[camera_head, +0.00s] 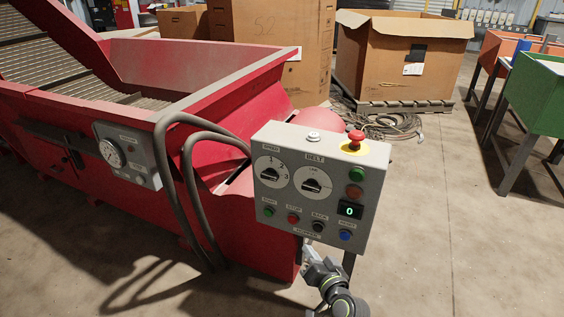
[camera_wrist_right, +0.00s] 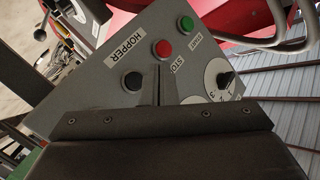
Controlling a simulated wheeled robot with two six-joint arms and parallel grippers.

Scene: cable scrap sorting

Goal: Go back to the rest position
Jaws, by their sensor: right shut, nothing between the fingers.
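My right gripper (camera_head: 309,256) shows at the lower edge of the grey control panel (camera_head: 330,215) in the head view, with my arm coming up from the bottom. In the right wrist view my right gripper (camera_wrist_right: 158,88) has its dark fingers together and empty, in front of the panel face. The red stop button (camera_wrist_right: 162,48) is just beyond the fingertips, with a black button (camera_wrist_right: 133,82) and a green button (camera_wrist_right: 187,23) on either side. Whether the fingers touch the panel cannot be told. My left gripper is in neither view.
The panel stands beside a red hopper (camera_head: 225,90) with a conveyor. Grey hoses (camera_head: 172,180) loop left of the panel. Cardboard boxes (camera_head: 400,65), coiled cable (camera_head: 385,125) and a green bin (camera_head: 540,100) stand behind. The floor on the right is clear.

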